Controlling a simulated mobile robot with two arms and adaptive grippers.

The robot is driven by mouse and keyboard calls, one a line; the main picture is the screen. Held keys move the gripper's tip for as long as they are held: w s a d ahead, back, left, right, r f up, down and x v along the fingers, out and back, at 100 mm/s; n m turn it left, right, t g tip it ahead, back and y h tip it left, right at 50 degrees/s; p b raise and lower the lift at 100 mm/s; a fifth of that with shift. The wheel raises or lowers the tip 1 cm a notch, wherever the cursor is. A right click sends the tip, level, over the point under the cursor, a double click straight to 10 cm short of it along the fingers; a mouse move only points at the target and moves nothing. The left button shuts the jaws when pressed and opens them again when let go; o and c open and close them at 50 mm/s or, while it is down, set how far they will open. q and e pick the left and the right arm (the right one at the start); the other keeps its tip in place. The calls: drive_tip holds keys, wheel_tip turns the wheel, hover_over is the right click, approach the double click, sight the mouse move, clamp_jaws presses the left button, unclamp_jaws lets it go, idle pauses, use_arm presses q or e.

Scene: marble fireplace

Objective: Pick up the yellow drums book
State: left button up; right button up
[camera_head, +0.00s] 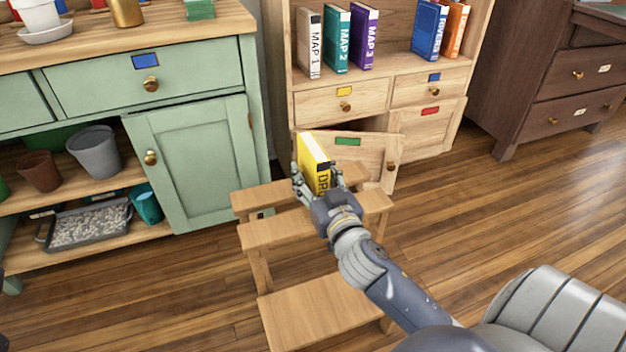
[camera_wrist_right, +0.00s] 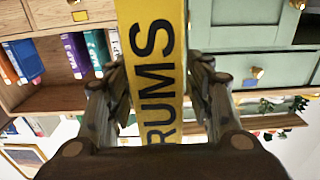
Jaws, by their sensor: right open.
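The yellow drums book (camera_head: 314,162) stands upright above the wooden step stool (camera_head: 312,305), its lettered spine facing me; I cannot tell whether it rests on the top step. My right gripper (camera_head: 312,188) is at the book, with its fingers on either side of the spine. In the right wrist view the yellow spine (camera_wrist_right: 156,70) with "RUMS" runs between the two open fingers (camera_wrist_right: 160,92). A narrow gap seems to show on each side. My left gripper is not in view.
A wooden bookcase (camera_head: 345,104) behind holds map books and a blue book (camera_head: 429,30); its lower door (camera_head: 350,160) stands ajar behind the book. A green cabinet (camera_head: 190,160) with an open door is at left. A dark dresser (camera_head: 550,90) is at right. The floor at right is clear.

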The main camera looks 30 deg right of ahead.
drive_tip(key=shift+w, duration=0.15)
clamp_jaws()
drive_tip(key=shift+r, duration=0.1)
drive_tip(key=shift+r, duration=0.1)
